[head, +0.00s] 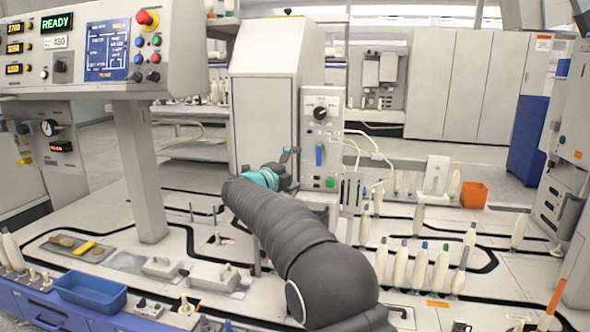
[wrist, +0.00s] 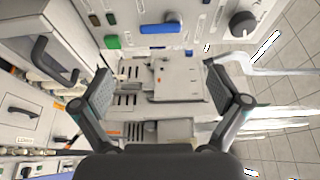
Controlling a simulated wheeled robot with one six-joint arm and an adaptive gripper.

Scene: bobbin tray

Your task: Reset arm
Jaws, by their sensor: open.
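My gripper (wrist: 162,88) is open and empty in the wrist view, with its two dark fingers spread wide apart. Between and beyond them is a light grey panel part with slots (wrist: 178,80). In the head view, my dark sleeved arm reaches from the lower right toward the centre. Its teal wrist is beside the grey control box (head: 321,145), and most of the gripper is hidden there. The box carries a black knob (head: 320,113), a blue lever (head: 319,155) and a green button (head: 330,183). In the wrist view, the blue lever (wrist: 163,28) lies ahead of the fingers.
White bobbins (head: 420,268) stand in several places on the right of the tabletop. An orange bin (head: 473,195) is at the back right. A blue tray (head: 91,291) is at the front left. A console on a post (head: 138,170) stands at left.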

